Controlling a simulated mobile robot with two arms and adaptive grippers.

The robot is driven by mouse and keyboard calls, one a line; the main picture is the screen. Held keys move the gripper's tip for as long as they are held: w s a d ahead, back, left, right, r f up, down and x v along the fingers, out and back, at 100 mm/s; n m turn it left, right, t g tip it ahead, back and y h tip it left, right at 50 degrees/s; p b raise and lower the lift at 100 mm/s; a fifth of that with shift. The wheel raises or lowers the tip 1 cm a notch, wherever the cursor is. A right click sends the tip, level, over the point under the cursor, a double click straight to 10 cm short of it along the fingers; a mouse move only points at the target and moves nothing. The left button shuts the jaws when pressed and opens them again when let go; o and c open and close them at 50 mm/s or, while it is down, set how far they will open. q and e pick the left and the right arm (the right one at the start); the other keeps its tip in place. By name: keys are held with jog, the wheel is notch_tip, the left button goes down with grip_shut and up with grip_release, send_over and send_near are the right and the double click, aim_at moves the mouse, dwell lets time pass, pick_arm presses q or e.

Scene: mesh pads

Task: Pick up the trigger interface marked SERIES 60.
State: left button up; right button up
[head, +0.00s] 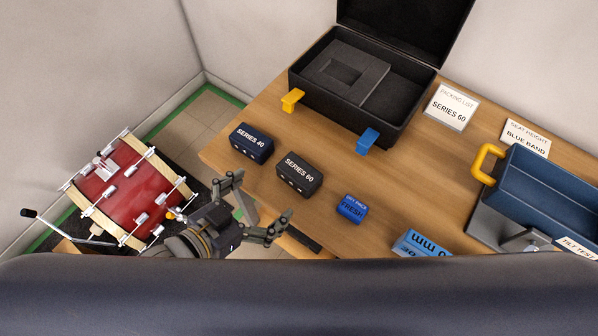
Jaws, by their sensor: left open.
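The trigger interface marked SERIES 60 (299,174) is a small dark box with a white label on top. It sits on the wooden table, right of a similar navy box marked SERIES 40 (251,143). My left gripper (258,207) is open and empty near the table's front left edge. Its fingers are spread, to the lower left of the SERIES 60 box and apart from it. My right gripper is not in view.
A small blue battery pack (351,208) and another blue item (420,244) lie to the right. An open black case (402,122) with foam stands behind. A packing list card (451,108) reads SERIES 60. A blue tray (545,187) is at right, a red drum (128,187) at left.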

aim_at(297, 173)
pick_arm(q)
jog(key=p+x, duration=0.1)
jog(key=x, duration=0.9)
jog(key=shift+w+d, duration=0.2)
jog(key=shift+d, duration=0.15)
jog(key=c, duration=1.2)
